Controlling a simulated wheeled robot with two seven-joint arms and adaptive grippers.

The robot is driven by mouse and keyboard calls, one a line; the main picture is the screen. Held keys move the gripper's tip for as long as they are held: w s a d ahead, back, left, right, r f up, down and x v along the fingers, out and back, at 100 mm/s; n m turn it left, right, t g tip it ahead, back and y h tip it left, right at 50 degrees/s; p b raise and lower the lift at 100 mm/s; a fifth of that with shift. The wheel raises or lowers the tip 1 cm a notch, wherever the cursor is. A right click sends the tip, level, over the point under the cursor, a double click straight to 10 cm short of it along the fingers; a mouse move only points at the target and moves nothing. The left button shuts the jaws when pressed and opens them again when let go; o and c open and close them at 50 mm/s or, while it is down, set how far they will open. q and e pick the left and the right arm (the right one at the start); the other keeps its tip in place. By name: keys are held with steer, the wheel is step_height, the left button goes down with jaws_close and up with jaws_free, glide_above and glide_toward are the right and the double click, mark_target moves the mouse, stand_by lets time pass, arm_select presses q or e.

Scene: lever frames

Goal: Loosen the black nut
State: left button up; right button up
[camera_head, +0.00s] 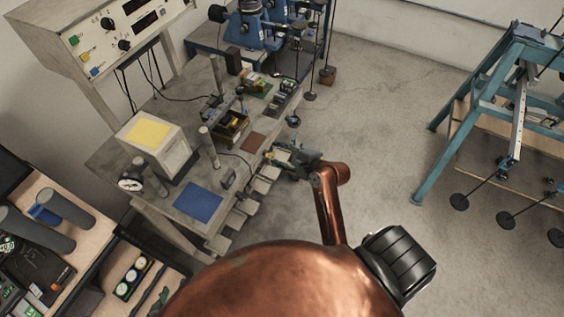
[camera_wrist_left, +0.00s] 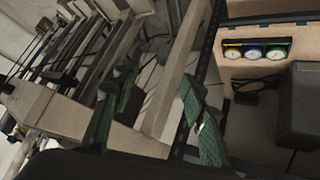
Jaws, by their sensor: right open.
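I cannot pick out a black nut for certain in either view. My right gripper (camera_head: 280,155) is at the front edge of the grey workbench (camera_head: 160,208) in the head view, beside the small ledges there. It is open, and I see nothing held in it. My left gripper shows only as a green bit (camera_head: 154,301) low in the head view, mostly hidden by my body. In the left wrist view, the left gripper (camera_wrist_left: 150,100) has its two green fingers wide apart with nothing between them.
The workbench carries a white box with a yellow top (camera_head: 150,137), a blue plate (camera_head: 198,203) and a dial gauge (camera_head: 130,184). A case of three dials (camera_wrist_left: 256,52) lies near my left gripper. A blue steel frame (camera_head: 470,110) stands right; the floor between is clear.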

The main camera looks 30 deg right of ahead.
steer(key=shift+s+a+f+n, duration=0.15)
steer(key=shift+s+f+n, duration=0.35)
steer(key=shift+f, duration=0.2)
